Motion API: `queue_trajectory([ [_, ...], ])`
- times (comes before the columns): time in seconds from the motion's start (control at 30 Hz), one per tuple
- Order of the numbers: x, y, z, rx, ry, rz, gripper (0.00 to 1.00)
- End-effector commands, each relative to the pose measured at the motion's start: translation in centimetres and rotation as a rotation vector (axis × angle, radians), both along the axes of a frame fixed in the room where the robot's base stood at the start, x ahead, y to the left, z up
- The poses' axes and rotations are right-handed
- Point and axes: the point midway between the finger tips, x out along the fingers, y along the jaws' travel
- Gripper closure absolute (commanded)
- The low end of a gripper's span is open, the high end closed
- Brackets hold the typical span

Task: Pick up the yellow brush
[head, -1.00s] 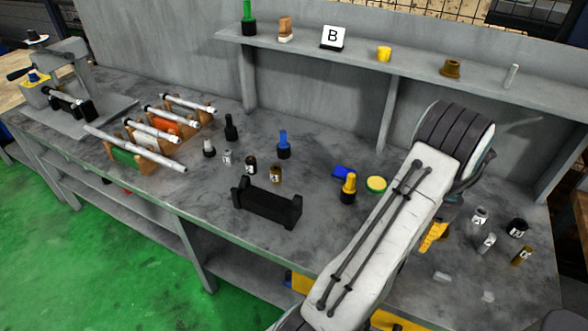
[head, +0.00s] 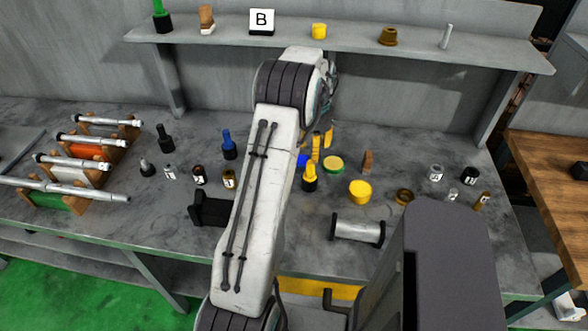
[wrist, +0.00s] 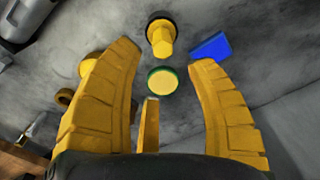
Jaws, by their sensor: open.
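The yellow brush (head: 310,179) stands upright on the grey workbench, with a yellow upper part and a dark base. It also shows in the wrist view (wrist: 161,36), at the top centre beyond the fingertips. My gripper (head: 322,140) is open and empty, with yellow fingers hanging above the bench just behind the brush in the head view. In the wrist view my gripper (wrist: 165,57) has its fingers spread apart, with nothing between them touching. My arm partly covers the bench left of the brush.
A blue block (head: 302,160) and a green-rimmed yellow disc (head: 333,164) lie close to the brush. A yellow cylinder (head: 360,192), a brown ring (head: 404,197) and a silver spool (head: 357,229) are to the right. A shelf (head: 345,42) runs behind.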

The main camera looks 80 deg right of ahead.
Motion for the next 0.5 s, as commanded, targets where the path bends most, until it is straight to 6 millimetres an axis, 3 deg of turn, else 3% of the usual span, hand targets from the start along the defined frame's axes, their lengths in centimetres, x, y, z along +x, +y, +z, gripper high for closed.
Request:
queue_trajectory([
  [0.5, 0.02, 0.44, 0.22, 0.023, -0.003, -0.128, 0.48],
])
